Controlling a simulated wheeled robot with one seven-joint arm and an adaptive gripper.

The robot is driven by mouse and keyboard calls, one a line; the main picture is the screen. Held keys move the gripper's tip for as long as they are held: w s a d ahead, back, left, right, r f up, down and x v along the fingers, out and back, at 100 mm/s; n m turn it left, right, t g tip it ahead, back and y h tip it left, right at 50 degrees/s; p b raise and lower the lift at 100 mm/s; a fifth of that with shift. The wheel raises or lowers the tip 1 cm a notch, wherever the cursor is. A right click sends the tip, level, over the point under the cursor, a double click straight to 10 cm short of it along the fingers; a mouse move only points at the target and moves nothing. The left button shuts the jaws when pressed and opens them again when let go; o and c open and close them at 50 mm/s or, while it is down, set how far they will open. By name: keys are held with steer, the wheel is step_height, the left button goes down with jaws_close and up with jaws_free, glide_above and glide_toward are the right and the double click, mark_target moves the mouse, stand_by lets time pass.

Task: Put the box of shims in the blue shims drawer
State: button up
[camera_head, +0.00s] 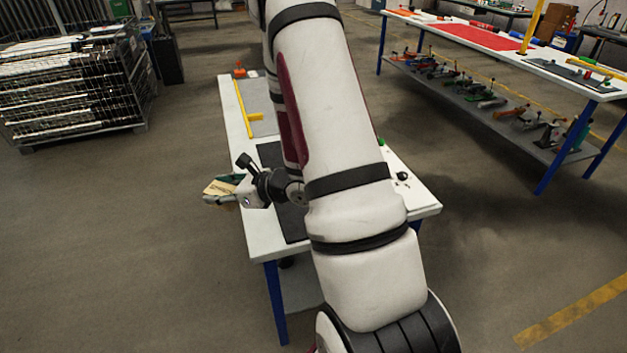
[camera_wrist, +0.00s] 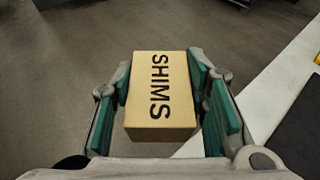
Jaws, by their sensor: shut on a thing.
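The box of shims (camera_wrist: 160,90) is a tan carton with "SHIMS" in black letters on its top. In the wrist view it sits between the green pads of my gripper (camera_wrist: 162,95), which is shut on it. In the head view the box (camera_head: 216,188) shows at the left of my gripper (camera_head: 222,190), out beyond the left edge of the white table. The floor shows below the box in the wrist view. No blue shims drawer can be made out in either view.
The white table (camera_head: 236,135) with blue legs stands under my arm, which hides much of its top. A yellow tool (camera_head: 245,112) lies there. A second table (camera_head: 540,75) with a lower shelf stands at the right. A wire cage (camera_head: 75,85) stands at the left. The floor between is clear.

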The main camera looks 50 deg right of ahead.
steer(key=s+d+f+m+t+h+b, duration=0.1)
steer(key=s+d+f+m+h+b, duration=0.15)
steer(key=d, duration=0.55)
steer(key=s+d+f+m+h+b, duration=0.1)
steer(key=s+d+f+b, duration=0.15)
steer(key=d, duration=0.65)
steer(key=s+d+h+b, duration=0.1)
steer(key=s+d, duration=0.3)
steer(key=s+d+f+m+h+b, duration=0.1)
steer(key=s+d, duration=0.3)
steer(key=s+d+f+m+h+b, duration=0.1)
steer(key=s+d+b, duration=0.1)
steer(key=s+d, duration=0.2)
steer(key=shift+s+f+g, duration=0.25)
steer(key=shift+s+g, duration=0.05)
steer(key=w+d, duration=0.2)
steer(key=w, duration=0.2)
steer(key=w+d+f, duration=0.1)
steer(key=w, duration=0.4)
steer(key=w+d, duration=0.2)
steer(key=w, duration=0.3)
steer(key=shift+d+f+b, duration=0.2)
steer(key=shift+d+b, duration=0.1)
steer(key=shift+b, duration=0.05)
steer(key=shift+w+d+f+b, duration=0.1)
steer(key=shift+w+f+b, duration=0.05)
steer(key=shift+f, duration=0.75)
steer(key=shift+w+d+f+b, duration=0.1)
steer(key=shift+f+b, duration=0.05)
steer(key=shift+f, duration=0.75)
